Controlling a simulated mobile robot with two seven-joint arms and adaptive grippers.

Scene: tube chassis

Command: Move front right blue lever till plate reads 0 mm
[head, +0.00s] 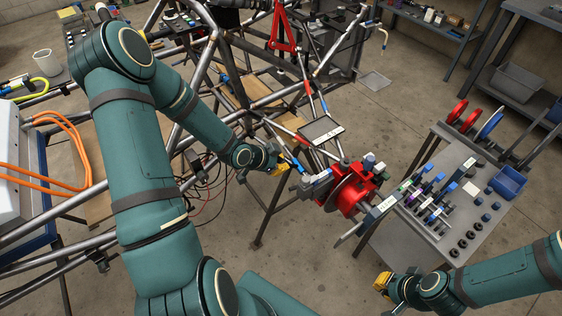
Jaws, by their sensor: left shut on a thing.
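My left gripper (279,159), with yellow fingers, is in the middle of the head view, at the front corner of the tube chassis (205,62). It is shut on a slim blue lever (293,163), whose visible part runs down and right toward the red wheel hub (348,192). The fingers hide the lever's held part. A dark flat plate (320,131) with a pale strip is just above and right of the gripper. Its reading is too small to make out. My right gripper (381,284) is low at the right, apart from everything; its finger gap is unclear.
A grey tool table (412,238) with several tools and sockets stands at the right, close to the hub. Another blue-ended bar (323,103) is above the plate. Orange cables (65,120) run at the left. Concrete floor (300,260) is clear between the chassis and my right gripper.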

